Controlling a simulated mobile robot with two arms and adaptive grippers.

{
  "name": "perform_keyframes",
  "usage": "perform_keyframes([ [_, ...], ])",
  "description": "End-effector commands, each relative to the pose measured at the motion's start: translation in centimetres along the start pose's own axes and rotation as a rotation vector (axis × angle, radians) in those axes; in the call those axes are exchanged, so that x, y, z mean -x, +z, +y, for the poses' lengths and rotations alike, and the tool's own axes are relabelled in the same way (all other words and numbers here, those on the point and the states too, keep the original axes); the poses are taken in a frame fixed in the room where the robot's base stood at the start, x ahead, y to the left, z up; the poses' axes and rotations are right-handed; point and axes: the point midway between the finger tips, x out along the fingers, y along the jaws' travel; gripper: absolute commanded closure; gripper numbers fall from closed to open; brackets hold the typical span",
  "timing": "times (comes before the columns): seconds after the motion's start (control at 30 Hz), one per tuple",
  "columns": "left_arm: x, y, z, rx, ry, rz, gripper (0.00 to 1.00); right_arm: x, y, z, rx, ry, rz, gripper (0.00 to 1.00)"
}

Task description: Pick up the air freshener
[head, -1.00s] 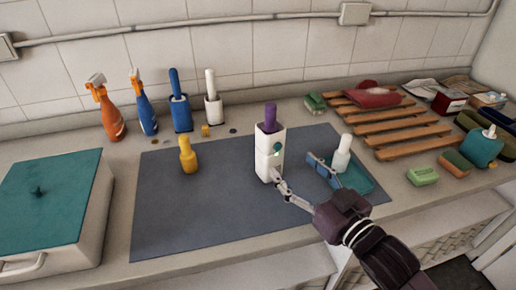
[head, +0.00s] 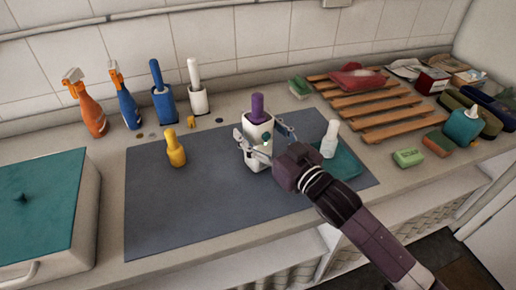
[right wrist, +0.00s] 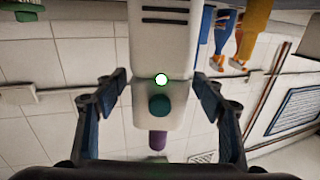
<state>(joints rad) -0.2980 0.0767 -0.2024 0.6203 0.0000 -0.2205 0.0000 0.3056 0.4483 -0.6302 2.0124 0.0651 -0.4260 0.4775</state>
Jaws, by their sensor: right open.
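In the right wrist view the air freshener (right wrist: 160,45) appears upside down between my fingers, with a small green-ringed light above the button. My right gripper (head: 263,133) is open, with one finger on each side of the air freshener. In the right wrist view a gap shows on both sides. The gripper hides part of its lower front in the head view. My left gripper is not in view.
A yellow bottle (head: 175,150) stands left on the mat. A white bottle (head: 330,138) and a teal tray (head: 345,165) are close right of my gripper. Spray bottles (head: 88,105) and brush holders (head: 164,103) line the back. A wooden rack (head: 375,108) lies right.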

Motion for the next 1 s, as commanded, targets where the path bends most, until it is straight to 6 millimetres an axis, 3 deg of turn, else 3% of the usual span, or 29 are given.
perform_keyframes([
  [0.17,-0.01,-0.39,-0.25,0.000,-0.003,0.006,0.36,0.02,0.01,-0.01,0.000,0.000,0.000,0.37],
  [0.73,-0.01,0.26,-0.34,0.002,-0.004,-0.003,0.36,0.05,0.01,-0.01,0.000,0.000,0.000,1.00],
  [1.0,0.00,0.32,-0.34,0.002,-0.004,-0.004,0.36,0.04,-0.23,-0.03,0.001,-0.001,0.005,1.00],
])
